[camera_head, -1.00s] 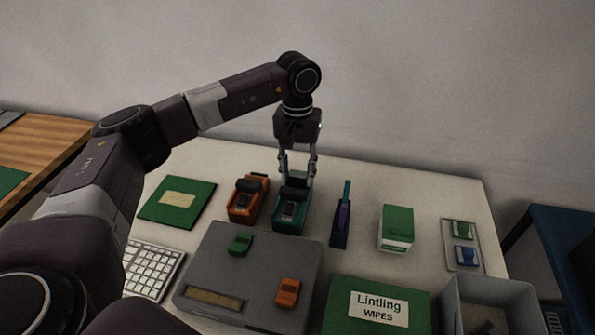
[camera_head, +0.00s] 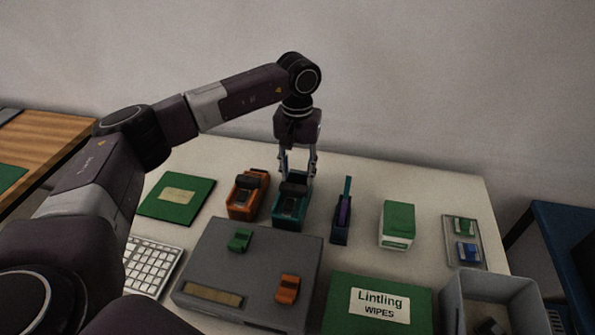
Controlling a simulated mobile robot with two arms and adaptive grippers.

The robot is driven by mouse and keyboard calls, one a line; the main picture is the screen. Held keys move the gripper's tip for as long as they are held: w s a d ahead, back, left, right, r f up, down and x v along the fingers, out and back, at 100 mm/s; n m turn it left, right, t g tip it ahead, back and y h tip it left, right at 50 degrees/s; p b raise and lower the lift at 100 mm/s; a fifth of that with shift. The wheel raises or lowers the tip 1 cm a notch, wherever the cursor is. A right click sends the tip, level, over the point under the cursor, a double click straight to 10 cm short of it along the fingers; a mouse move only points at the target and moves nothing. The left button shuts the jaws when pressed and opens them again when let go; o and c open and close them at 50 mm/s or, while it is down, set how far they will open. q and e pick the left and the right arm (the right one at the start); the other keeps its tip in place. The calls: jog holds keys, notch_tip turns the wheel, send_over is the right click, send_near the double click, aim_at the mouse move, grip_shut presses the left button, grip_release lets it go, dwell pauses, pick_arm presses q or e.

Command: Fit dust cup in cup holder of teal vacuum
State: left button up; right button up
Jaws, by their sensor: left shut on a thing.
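The teal vacuum (camera_head: 290,221) stands near the back middle of the table, to the right of a similar orange vacuum (camera_head: 238,208). My left gripper (camera_head: 296,176) points down over the rear part of the teal vacuum. Its fingers are shut on a dark piece (camera_head: 292,188), which I take for the dust cup. The piece is at the vacuum's top. The fingers and the vacuum's body hide its lower side, and I cannot tell whether it sits fully in the cup holder. My right gripper is not in view.
A purple and teal upright tool (camera_head: 342,222) stands close on the right, then a green-and-white box (camera_head: 397,226). A grey case (camera_head: 235,268) lies in front, with a green Lintling wipes box (camera_head: 345,318) beside it. A grey bin (camera_head: 453,300) is front right.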

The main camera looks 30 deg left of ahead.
pick_arm(q)
jog(key=shift+f, duration=0.2)
jog(key=o, duration=1.1)
jog(key=shift+r, duration=0.15)
jog(key=shift+r+p, duration=0.45)
jog(key=shift+r, duration=0.55)
jog(key=shift+r+p, duration=0.1)
jog(key=shift+p, duration=0.2)
